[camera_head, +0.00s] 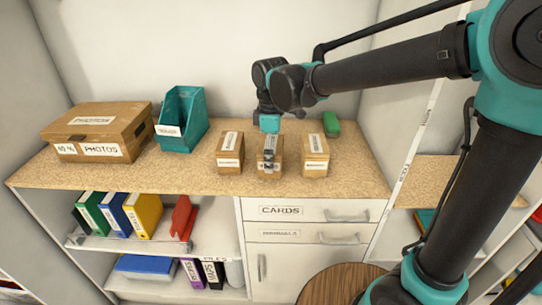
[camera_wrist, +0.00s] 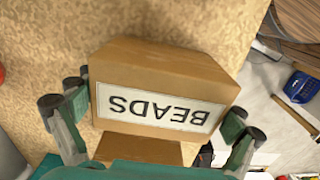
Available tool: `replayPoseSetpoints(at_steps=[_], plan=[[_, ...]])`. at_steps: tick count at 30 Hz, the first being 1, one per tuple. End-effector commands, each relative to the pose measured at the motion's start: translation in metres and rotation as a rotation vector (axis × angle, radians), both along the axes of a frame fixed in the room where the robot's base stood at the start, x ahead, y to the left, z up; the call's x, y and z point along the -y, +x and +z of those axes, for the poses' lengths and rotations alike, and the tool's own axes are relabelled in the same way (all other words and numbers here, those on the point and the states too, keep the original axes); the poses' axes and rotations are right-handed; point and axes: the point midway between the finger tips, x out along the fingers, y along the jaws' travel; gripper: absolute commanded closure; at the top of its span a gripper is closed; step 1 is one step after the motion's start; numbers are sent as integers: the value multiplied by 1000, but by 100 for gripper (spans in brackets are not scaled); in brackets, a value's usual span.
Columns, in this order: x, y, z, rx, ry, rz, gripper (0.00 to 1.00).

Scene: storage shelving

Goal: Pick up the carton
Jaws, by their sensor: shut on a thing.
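A small brown carton (camera_head: 278,150) stands in the middle of a row of three on the speckled counter. My gripper (camera_head: 269,152) comes down over it from above and partly hides it. In the wrist view the carton (camera_wrist: 165,68) carries a white label reading BEADS, upside down in the picture. The fingers of my gripper (camera_wrist: 153,103) are at its left and right sides, shut on it. I cannot tell whether its base is clear of the counter.
Similar cartons stand close on the left (camera_head: 230,155) and right (camera_head: 315,158). A green object (camera_head: 331,124) lies behind the right one. A teal holder (camera_head: 184,120) and a large PHOTOS box (camera_head: 97,132) stand farther left. Drawers (camera_head: 310,211) are below the counter (camera_head: 205,190).

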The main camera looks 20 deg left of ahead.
Motion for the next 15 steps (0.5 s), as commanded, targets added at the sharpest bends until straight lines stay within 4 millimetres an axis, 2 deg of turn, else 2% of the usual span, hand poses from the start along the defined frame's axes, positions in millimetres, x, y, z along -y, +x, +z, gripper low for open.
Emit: replayPoseSetpoints(at_steps=[8,11,15], plan=[[0,0,6,0,0,0,48],[0,0,15,0,0,0,48],[0,0,40,0,0,0,48]])
